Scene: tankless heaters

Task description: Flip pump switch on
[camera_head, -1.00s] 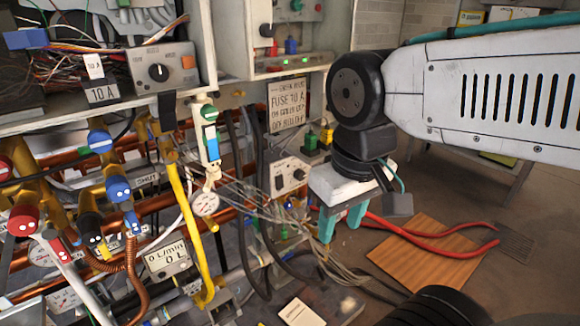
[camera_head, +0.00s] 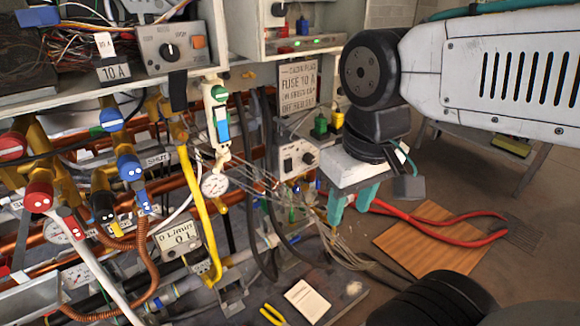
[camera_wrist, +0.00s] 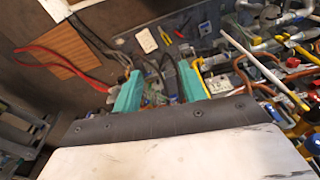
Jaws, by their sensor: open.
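A small pale control box (camera_head: 298,158) with a knob and small switches stands under the "FUSE 10 A" sign. A grey box (camera_head: 170,47) with a black dial and an orange rocker switch sits on the upper left shelf. I cannot read on either box which switch is for the pump. My gripper (camera_head: 352,198) points down, to the right of and a little below the pale box, with its teal fingers apart and nothing between them. In the wrist view my gripper (camera_wrist: 158,75) is also open and empty, above cables and pipework.
Pipes and coloured valves (camera_head: 125,165) crowd the left. Loose thin wires (camera_head: 300,200) hang close left of my gripper. Yellow pliers (camera_head: 272,314) lie beside a pale notepad (camera_head: 307,300).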

